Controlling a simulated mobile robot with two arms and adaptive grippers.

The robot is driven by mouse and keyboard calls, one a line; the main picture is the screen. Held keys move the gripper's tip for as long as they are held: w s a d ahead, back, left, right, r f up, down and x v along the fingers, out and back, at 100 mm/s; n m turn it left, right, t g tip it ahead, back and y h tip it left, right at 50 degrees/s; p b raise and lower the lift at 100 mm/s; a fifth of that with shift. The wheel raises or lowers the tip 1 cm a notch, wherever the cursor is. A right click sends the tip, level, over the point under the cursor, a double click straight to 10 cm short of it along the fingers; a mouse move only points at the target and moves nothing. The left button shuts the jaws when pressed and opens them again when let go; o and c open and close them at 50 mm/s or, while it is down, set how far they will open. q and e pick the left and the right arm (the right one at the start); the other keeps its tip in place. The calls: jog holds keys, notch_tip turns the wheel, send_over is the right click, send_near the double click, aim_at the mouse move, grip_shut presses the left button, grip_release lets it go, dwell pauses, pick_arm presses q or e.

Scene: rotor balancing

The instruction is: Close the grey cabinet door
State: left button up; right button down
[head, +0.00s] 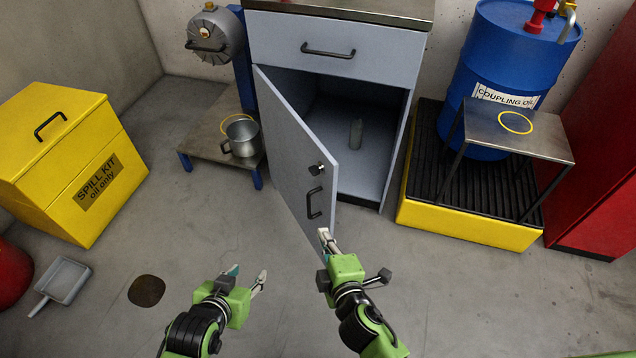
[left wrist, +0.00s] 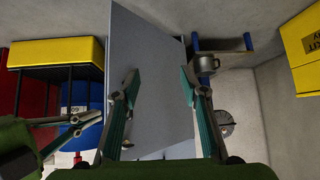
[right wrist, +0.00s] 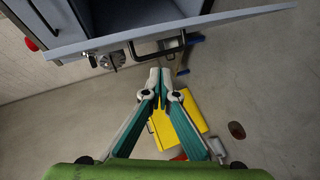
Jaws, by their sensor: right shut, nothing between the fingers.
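The grey cabinet (head: 420,90) stands at the back centre with its lower door (head: 285,140) swung wide open, hinged on the left. The door has a dark handle (head: 314,203) and a lock near its free edge. My right gripper (head: 324,236) is shut and empty, by the lower free corner of the door; contact cannot be told. In the right wrist view its closed tips (right wrist: 160,76) are just below the door handle (right wrist: 158,48). My left gripper (head: 247,275) is open and empty, left of the right one; the door (left wrist: 150,60) shows beyond its fingers.
A small bottle (head: 356,133) stands inside the cabinet. A low stand with a metal mug (head: 241,138) is left of the door. A yellow spill kit box (head: 70,150) is far left, a yellow-edged drum pallet (head: 465,228) right. The floor in front is mostly clear.

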notch_tip(320, 180, up, 12)
jog(key=a+n+t+y+b, duration=0.1)
jog(key=a+n+t+b, duration=0.2)
jog(key=t+b, duration=0.1)
send_near(314, 167)
jog(key=w+a+r, duration=0.3)
jog(key=w+a, duration=0.2)
jog(key=w+d, duration=0.1)
jog(key=d, duration=0.1)
jog(key=shift+w+d+r+b, duration=0.1)
jog(key=shift+w+d+b, duration=0.2)
jog(key=shift+w+d, duration=0.1)
pick_arm(q)
notch_tip(314, 167, up, 13)
jog(key=w+d+t+h, duration=0.1)
jog(key=w+t, duration=0.1)
jog(key=t, duration=0.2)
jog(key=shift+w+d+f, duration=0.15)
jog(key=shift+w, duration=0.25)
pick_arm(e)
jog(key=shift+w+d, duration=0.25)
jog(key=shift+d, duration=0.15)
